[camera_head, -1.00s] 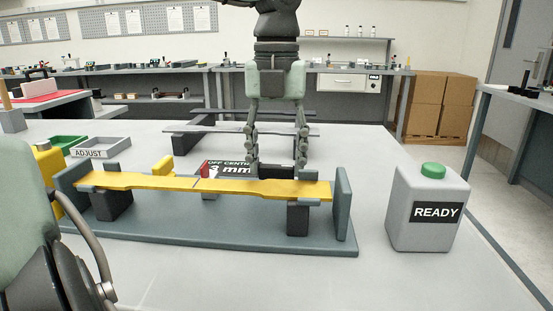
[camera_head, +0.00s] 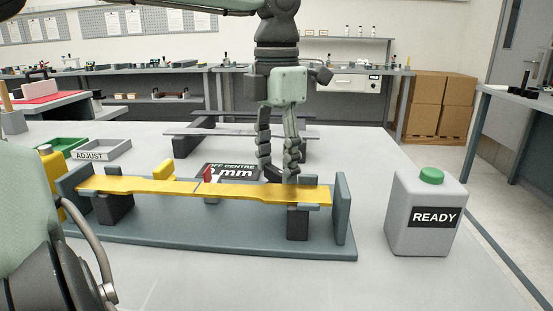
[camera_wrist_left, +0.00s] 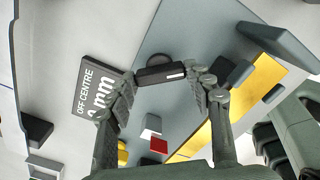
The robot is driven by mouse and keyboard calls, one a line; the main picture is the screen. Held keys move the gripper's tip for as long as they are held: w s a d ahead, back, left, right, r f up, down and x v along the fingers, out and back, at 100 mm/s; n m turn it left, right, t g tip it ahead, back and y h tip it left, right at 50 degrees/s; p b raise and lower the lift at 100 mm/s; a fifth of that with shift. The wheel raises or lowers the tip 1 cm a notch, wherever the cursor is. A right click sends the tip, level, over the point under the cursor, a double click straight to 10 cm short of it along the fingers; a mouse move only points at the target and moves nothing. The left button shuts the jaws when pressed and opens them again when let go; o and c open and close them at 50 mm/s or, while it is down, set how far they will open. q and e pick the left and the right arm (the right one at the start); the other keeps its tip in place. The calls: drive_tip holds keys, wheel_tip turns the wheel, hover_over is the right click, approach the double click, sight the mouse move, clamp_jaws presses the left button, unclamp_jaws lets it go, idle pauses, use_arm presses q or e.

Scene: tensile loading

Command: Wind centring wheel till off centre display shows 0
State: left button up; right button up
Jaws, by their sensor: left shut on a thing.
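My left gripper (camera_head: 278,177) reaches down from above behind the yellow test bar (camera_head: 130,184). In the left wrist view its fingers (camera_wrist_left: 162,76) are shut on a dark bar with a white mark, which looks like the grip of the centring wheel (camera_wrist_left: 160,72). The dark display (camera_head: 231,170) reads "OFF CENTRE" and "mm"; its digit is partly hidden and I cannot read it surely. The display also shows in the left wrist view (camera_wrist_left: 90,83), partly behind a finger. A red pointer (camera_head: 207,175) stands by the bar's middle. My right gripper is not in view.
The bar lies on dark supports on a grey base plate (camera_head: 200,235) with upright end plates (camera_head: 342,205). A grey box marked READY (camera_head: 408,235) with a green button (camera_head: 432,176) stands right.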

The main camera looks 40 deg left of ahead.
sight(276, 170)
use_arm(q)
drive_tip(key=shift+m, duration=0.5)
drive_tip(key=o, duration=1.1)
drive_tip(key=shift+o, duration=0.2)
drive_tip(key=shift+r, duration=0.15)
wheel_tip(276, 170, up, 12)
drive_tip(key=shift+s, duration=0.1)
